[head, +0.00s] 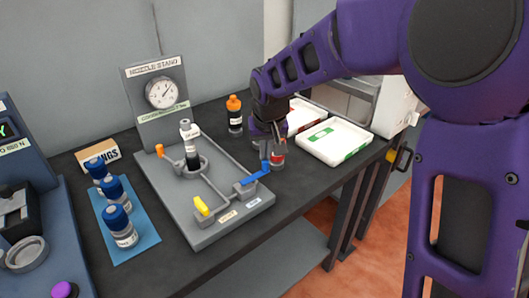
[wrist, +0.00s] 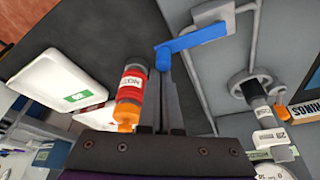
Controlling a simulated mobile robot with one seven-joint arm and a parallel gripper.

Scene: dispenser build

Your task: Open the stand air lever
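The grey nozzle stand (head: 185,222) lies on the dark bench with a blue lever (head: 256,177) at its right front corner and a yellow lever (head: 202,206) nearer the front. Each has a small label too small to read here. The blue lever slants out to the right and has an upright end. My gripper (head: 272,152) points down right at that end. In the wrist view, the blue lever (wrist: 195,39) has its end at the tips of my gripper (wrist: 163,75). The fingers are close together; whether they clamp the end is unclear.
A red-labelled bottle (wrist: 130,92) with an orange cap stands close beside my fingers. White trays (head: 334,141) lie to the right. An orange-capped bottle (head: 234,114) stands behind. Blue-capped bottles (head: 119,226) stand on a blue mat at left. The bench's front edge is near.

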